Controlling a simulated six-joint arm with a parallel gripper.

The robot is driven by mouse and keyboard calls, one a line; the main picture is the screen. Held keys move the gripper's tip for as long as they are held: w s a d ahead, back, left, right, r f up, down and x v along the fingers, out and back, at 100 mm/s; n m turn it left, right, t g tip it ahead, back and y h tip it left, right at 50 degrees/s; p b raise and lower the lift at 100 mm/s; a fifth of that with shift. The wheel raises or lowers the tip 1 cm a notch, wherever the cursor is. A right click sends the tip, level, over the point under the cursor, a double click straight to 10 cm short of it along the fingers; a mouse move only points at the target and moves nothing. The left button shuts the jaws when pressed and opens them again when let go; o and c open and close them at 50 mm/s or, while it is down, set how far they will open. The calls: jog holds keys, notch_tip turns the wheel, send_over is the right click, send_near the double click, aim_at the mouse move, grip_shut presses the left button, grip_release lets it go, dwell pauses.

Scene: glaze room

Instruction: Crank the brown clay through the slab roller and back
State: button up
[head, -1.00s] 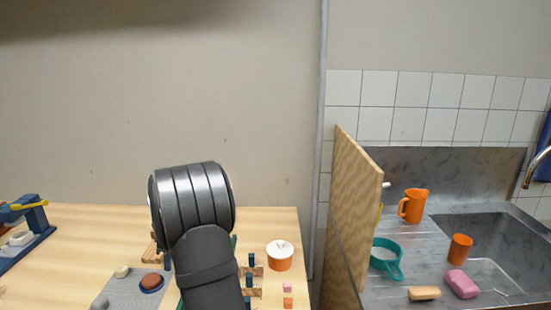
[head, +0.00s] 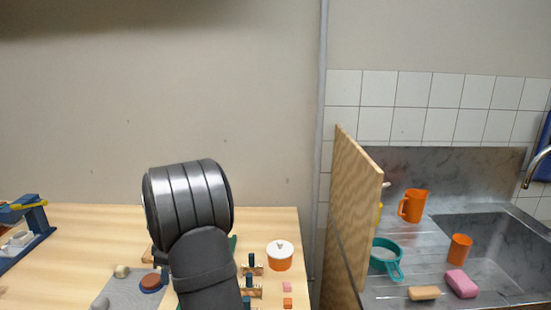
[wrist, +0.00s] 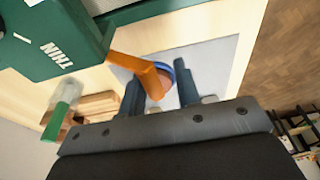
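In the wrist view, the green slab roller (wrist: 55,40) with the word THIN fills the upper left. Its orange crank arm (wrist: 140,68) reaches down between the fingers of my gripper (wrist: 160,90). The fingers stand apart, with a gap showing beside the crank, so the gripper looks open around it. The brown clay (wrist: 166,80) with a blue edge shows partly behind the crank. In the head view, the brown clay (head: 151,281) lies on a grey mat (head: 130,291). My arm hides the gripper and most of the roller there; only a green bit (head: 233,243) shows.
A green-and-white handle (wrist: 62,108) and wooden pieces (wrist: 95,105) sit left of the fingers. A white-and-orange pot (head: 280,257) and small blocks stand right of my arm. A blue device (head: 33,222) is far left. A wooden panel (head: 352,220) separates the sink. The table's left middle is clear.

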jog(key=shift+w, duration=0.3)
jog(key=shift+r, duration=3.45)
notch_tip(320, 180, down, 7)
jog(key=shift+s, duration=0.35)
jog(key=shift+w+r, duration=0.1)
